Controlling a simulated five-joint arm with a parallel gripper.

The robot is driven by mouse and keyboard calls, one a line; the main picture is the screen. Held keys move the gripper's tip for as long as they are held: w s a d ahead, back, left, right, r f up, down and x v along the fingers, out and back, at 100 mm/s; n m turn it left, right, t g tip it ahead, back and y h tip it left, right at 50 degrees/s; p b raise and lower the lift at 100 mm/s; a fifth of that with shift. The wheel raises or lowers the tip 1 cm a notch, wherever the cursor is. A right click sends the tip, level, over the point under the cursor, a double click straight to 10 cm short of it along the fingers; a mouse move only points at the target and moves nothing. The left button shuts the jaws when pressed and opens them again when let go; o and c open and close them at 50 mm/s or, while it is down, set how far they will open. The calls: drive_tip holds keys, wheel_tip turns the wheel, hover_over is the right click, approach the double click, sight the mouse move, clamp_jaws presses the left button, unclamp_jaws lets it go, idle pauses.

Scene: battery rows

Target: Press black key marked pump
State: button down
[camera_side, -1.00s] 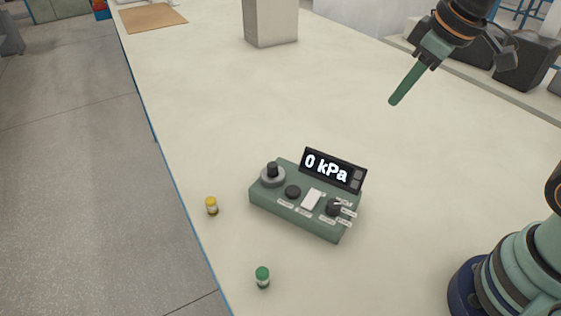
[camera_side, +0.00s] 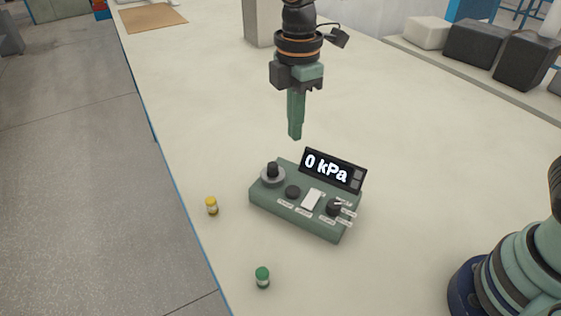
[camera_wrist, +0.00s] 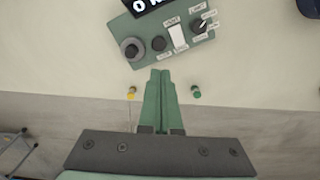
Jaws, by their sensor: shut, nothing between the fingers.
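A green control box (camera_side: 270,208) stands on the pale table, with a display (camera_side: 333,170) reading "0 kPa" at its back. A round black key (camera_side: 293,192) sits on its top between a grey-collared knob (camera_side: 272,175) and a white rocker switch (camera_side: 312,200). The label by the black key is too small to read. In the wrist view the black key (camera_wrist: 158,43) shows beyond my fingertips.
A black selector knob (camera_side: 334,207) is at the box's right end. A yellow-capped vial (camera_side: 211,206) and a green-capped vial (camera_side: 262,277) stand left and in front of the box. A grey block (camera_side: 257,25) stands at the back. The table around the box is otherwise clear.

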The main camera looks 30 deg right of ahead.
sight(293, 191)
drive_tip(key=shift+f, duration=0.15)
wheel_tip(293, 191, down, 14)
drive_tip(key=shift+w+d+r, duration=0.1)
idle(0.7)
drive_tip(key=shift+f, duration=1.1)
wheel_tip(293, 191, up, 15)
drive_tip(key=shift+w+a, duration=0.15)
drive_tip(key=shift+a, duration=0.1)
drive_tip(key=shift+f, duration=0.1)
